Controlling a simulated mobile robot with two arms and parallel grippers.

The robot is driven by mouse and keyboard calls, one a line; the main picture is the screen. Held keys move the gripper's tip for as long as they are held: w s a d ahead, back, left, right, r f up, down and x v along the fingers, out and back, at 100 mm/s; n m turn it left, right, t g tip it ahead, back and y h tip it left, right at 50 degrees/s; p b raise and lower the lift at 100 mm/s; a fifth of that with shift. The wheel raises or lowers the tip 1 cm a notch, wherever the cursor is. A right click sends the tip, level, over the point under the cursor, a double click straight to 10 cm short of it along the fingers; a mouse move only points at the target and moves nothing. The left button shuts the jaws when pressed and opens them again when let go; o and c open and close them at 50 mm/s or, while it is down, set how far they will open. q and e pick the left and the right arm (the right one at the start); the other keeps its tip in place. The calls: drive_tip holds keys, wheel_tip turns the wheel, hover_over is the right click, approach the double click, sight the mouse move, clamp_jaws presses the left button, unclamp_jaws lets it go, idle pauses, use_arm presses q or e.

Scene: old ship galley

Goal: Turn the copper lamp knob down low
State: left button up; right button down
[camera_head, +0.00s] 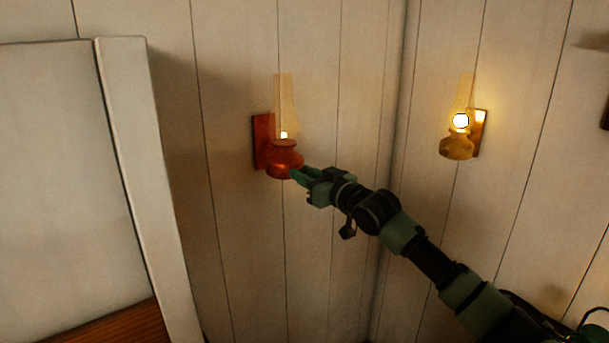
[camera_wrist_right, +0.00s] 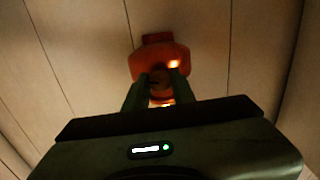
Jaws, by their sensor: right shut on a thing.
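The copper lamp (camera_head: 284,158) hangs on the wall left of the corner, with a glass chimney and a small, low flame. Its round knob (camera_wrist_right: 159,78) sits between the fingers of my right gripper (camera_wrist_right: 157,90) in the right wrist view. My right gripper (camera_head: 299,175) reaches in from the lower right in the head view and is shut on the knob at the lamp's lower front. The knob is hidden by the fingers in the head view. My left gripper is not in view.
A brass lamp (camera_head: 457,146) with a brighter, larger flame hangs on the wall right of the corner. A pale upright panel (camera_head: 150,180) stands at the left. The plank wall between the two lamps is bare.

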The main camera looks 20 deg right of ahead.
drive_tip(key=c, duration=1.2)
unclamp_jaws()
drive_tip(key=shift+f, duration=0.1)
drive_tip(key=shift+o, duration=0.2)
drive_tip(key=b+v, duration=0.3)
drive_tip(key=v, duration=0.4)
drive_tip(key=shift+s+d, duration=0.15)
drive_tip(key=shift+s, duration=0.2)
